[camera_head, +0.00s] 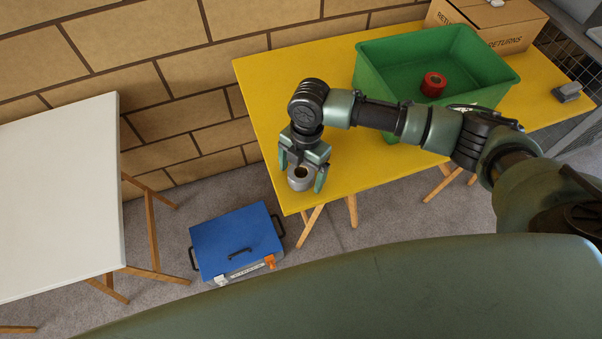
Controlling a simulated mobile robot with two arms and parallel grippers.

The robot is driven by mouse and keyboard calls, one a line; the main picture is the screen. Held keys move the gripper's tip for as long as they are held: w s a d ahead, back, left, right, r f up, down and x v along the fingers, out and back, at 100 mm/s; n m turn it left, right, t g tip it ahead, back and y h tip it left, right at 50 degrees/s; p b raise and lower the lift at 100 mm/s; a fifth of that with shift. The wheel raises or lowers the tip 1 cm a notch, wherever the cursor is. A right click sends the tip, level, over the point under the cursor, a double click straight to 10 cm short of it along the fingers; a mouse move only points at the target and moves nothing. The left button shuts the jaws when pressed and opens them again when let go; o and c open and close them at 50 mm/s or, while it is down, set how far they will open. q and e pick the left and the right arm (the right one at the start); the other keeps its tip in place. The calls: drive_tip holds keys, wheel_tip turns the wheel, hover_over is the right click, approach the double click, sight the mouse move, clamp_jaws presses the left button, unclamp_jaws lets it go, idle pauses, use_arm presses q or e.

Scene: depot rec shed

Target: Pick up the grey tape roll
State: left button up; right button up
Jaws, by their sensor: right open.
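The grey tape roll (299,183) is at the front left corner of the yellow table (375,168), with its dark hole showing from above. My right gripper (301,180) is open, its green fingers on either side of the roll. The gripper's body hides the back of the roll. I cannot tell whether the fingers touch it. My left gripper is not in view.
A grey block (567,92) lies at right. A blue case (235,240) and white table (62,185) are left.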

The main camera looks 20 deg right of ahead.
drive_tip(key=shift+c, duration=0.3)
drive_tip(key=c, duration=1.4)
drive_tip(key=shift+c, duration=0.2)
drive_tip(key=shift+r, duration=0.1)
